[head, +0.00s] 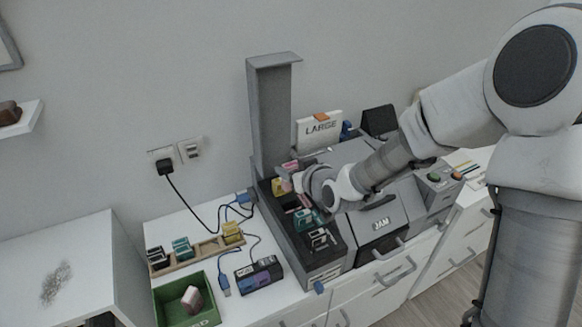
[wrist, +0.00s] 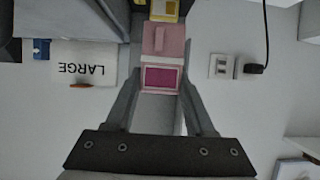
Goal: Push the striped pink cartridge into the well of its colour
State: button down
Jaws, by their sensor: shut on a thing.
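In the wrist view a pink cartridge (wrist: 162,42) with a magenta window lies between the two fingers of my gripper (wrist: 160,75), which is shut on it. In the head view my gripper (head: 298,182) is over the back part of the dark row of wells (head: 328,262) on the machine. A pink piece (head: 290,165) shows just beyond the fingers. Yellow (head: 278,187) and teal (head: 303,220) parts show in the row. My wrist hides part of it, so I cannot tell how the cartridge sits to the pink well.
A tall grey column (head: 270,115) rises behind the row. A LARGE sign (head: 320,129) stands close by at the back. Left of the machine are a wooden rack (head: 205,250) with several cartridges, a small dark box (head: 258,275), cables and a green bin (head: 172,307).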

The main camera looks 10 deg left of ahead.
notch_tip(320, 180, down, 6)
jog(key=b, duration=0.6)
jog(key=shift+r+b, duration=0.1)
jog(key=shift+b, duration=0.5)
dwell(1.7)
jog(key=shift+f+b, duration=0.7)
jog(key=shift+f, duration=0.05)
jog(key=shift+r, duration=0.15)
jog(key=shift+r, duration=0.25)
dwell(2.2)
jog(key=shift+f+b, duration=0.45)
jog(key=shift+b, duration=0.25)
jog(key=shift+r, duration=0.3)
